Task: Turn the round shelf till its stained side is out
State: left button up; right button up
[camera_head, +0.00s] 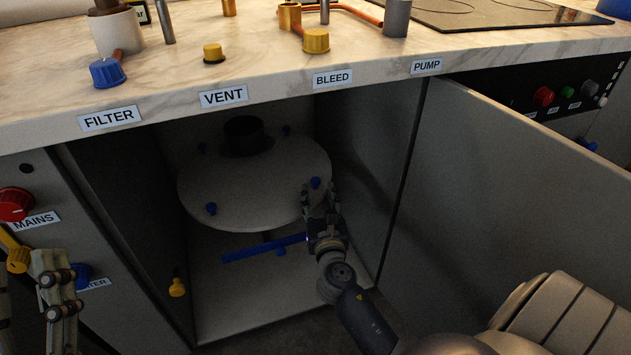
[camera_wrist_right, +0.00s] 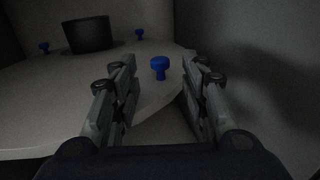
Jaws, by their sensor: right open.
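The round shelf (camera_head: 240,192) is a pale disc inside the open cabinet, with a dark cup-like piece (camera_head: 247,137) towards its back and several blue knobs near its rim. No clear stain shows on the part of the shelf in view. My right gripper (camera_head: 320,195) is open at the shelf's right edge. In the right wrist view, a blue knob (camera_wrist_right: 160,67) on the shelf (camera_wrist_right: 50,110) stands beyond and between the open fingers (camera_wrist_right: 158,75). I cannot tell whether a finger touches the shelf. My left gripper (camera_head: 55,275) shows at the lower left, its fingertips unclear.
A blue bar (camera_head: 255,249) lies below the shelf over the cabinet floor (camera_head: 225,310). The open cabinet door (camera_head: 510,190) stands at the right. The countertop (camera_head: 270,65) hangs above, with labels along its front edge. A yellow knob (camera_head: 177,288) is at the lower left.

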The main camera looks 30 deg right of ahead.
aim_at(316, 184)
jog(key=x, duration=0.5)
jog(key=shift+w+d+b, duration=0.1)
jog(key=shift+w+b, duration=0.05)
jog(key=shift+b, duration=0.2)
pick_arm(q)
jog(key=shift+s+a+r+t+h, duration=0.2)
jog(key=shift+s+r+t+h, duration=0.4)
jog(key=shift+s+r+t, duration=0.65)
pick_arm(e)
jog(key=shift+w+d, duration=0.2)
jog(key=shift+w, duration=0.25)
pick_arm(q)
jog(key=shift+s, duration=0.15)
jog(key=shift+r, duration=0.1)
pick_arm(e)
grip_shut()
